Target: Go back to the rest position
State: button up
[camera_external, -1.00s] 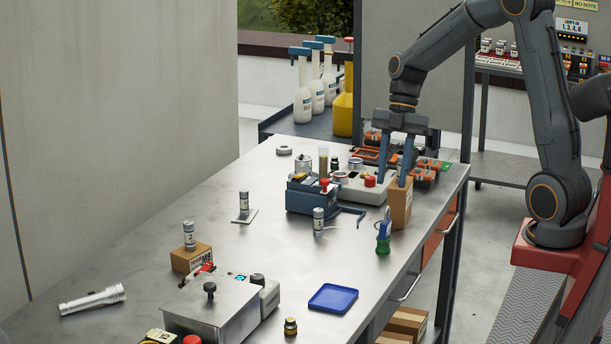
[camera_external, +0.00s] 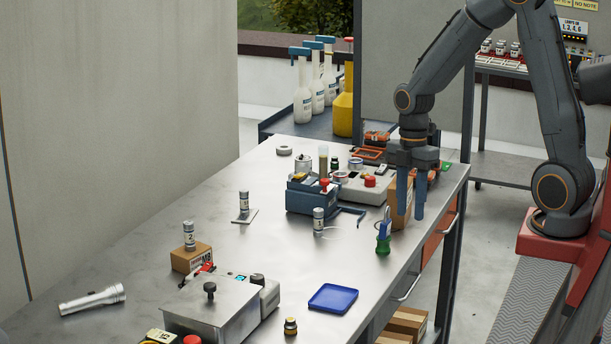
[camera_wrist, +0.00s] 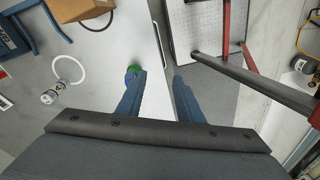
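My gripper (camera_external: 411,208) points down over the front right edge of the metal table (camera_external: 160,240). Its two blue fingers are apart with nothing visible between them. In the wrist view my gripper (camera_wrist: 159,95) also shows its fingers apart. A green-based tool with a blue handle (camera_external: 384,238) stands on the table just left of the fingers in the outside view. Its green part (camera_wrist: 133,71) shows at the left fingertip in the wrist view; I cannot tell whether they touch.
A cardboard box (camera_external: 396,200) stands close behind my fingers. A blue-grey device (camera_external: 308,196) and a grey box with a red button (camera_external: 362,188) stand left of it. A blue tray (camera_external: 333,298) lies nearer the front.

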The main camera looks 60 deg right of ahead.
jog(key=s+a+f+m+t+h+b, duration=0.1)
jog(key=s+a+f+m, duration=0.3)
jog(key=a+m, duration=0.5)
jog(key=shift+s+a+f+m+b, duration=0.25)
jog(key=shift+m+b, duration=0.55)
jog(key=shift+m, duration=1.4)
